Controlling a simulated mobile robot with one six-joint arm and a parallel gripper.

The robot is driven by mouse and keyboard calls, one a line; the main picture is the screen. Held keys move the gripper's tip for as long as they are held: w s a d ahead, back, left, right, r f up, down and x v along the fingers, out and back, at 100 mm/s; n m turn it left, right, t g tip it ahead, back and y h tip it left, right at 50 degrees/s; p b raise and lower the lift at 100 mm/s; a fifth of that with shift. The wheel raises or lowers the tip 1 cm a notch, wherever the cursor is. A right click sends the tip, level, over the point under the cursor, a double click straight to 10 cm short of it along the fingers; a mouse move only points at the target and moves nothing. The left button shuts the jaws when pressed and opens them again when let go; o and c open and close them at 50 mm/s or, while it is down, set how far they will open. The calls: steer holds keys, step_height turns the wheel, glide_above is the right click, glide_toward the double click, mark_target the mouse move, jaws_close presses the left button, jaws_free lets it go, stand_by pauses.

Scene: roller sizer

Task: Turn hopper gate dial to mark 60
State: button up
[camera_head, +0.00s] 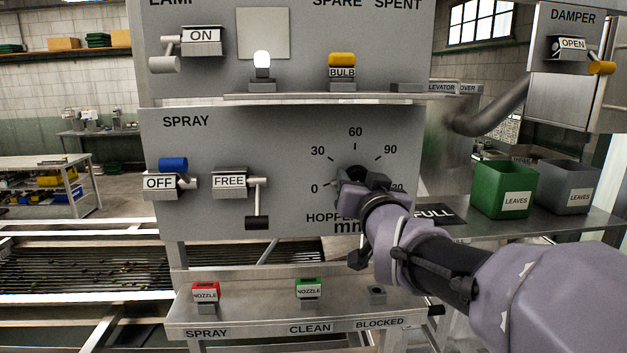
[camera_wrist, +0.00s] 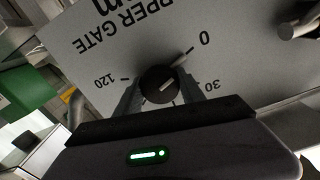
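The hopper gate dial (camera_head: 354,172) is a dark round knob on the grey panel. Its printed scale runs from 0 at left past 30, 60 at the top and 90, to 120 at right. Its pale pointer (camera_head: 335,183) points left, near 0. In the wrist view the scale appears turned over, and the knob (camera_wrist: 161,86) has its pointer (camera_wrist: 180,60) toward 0. My gripper (camera_wrist: 159,80) has one finger on each side of the knob. Whether both fingers touch it is unclear. In the head view my gripper (camera_head: 362,182) hides the lower right of the dial.
On the same panel are the OFF lever (camera_head: 160,184) and the FREE lever (camera_head: 229,181), left of the dial. A shelf (camera_head: 240,320) below carries red and green nozzles. A narrow ledge (camera_head: 300,98) runs above. Green and grey bins stand at right.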

steer(key=c, duration=0.4)
steer(key=shift+o, duration=0.2)
